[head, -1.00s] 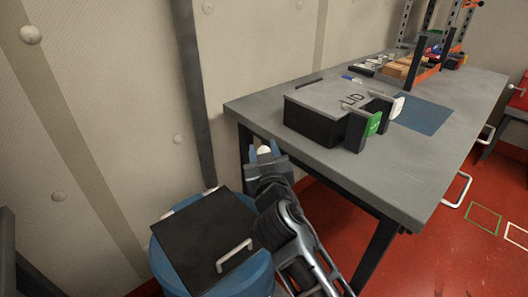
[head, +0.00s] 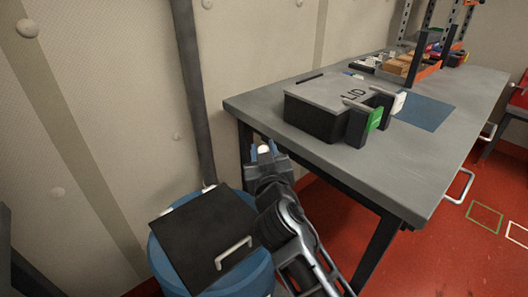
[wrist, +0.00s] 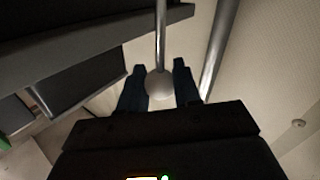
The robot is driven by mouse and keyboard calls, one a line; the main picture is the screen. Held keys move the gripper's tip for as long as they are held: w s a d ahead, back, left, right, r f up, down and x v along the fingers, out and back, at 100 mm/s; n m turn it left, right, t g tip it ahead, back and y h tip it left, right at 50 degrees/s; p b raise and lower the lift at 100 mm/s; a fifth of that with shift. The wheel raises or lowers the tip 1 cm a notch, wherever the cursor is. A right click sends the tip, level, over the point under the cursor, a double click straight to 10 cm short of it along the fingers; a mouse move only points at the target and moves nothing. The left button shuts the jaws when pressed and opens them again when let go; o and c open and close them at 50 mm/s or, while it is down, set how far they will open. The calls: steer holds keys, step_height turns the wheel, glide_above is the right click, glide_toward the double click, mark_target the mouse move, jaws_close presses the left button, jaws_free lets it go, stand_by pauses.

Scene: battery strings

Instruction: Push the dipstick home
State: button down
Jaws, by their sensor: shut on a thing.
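My gripper (head: 264,152) is beside the near left corner of the grey workbench, below its top. Its two blue fingers stand on either side of a pale round knob (head: 264,149). In the wrist view the fingers (wrist: 160,88) are shut on this knob (wrist: 160,84). A thin metal rod (wrist: 161,35) runs from the knob to the top of the picture; I take knob and rod to be the dipstick. The rod does not show clearly in the head view. Its far end and any socket are out of sight.
The workbench (head: 350,185) carries a dark box with a grey lid marked LID (head: 330,93) and a blue mat (head: 425,112). A blue drum (head: 170,262) with a black handled cover (head: 205,235) stands lower left. A grey pole (head: 194,90) runs along the wall.

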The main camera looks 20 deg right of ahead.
step_height(320, 180, down, 7)
steer(key=b, duration=0.7)
steer(key=c, duration=0.8)
jaws_free()
steer(key=v, duration=0.7)
steer(key=shift+s, duration=0.4)
steer(key=shift+a+r, duration=0.1)
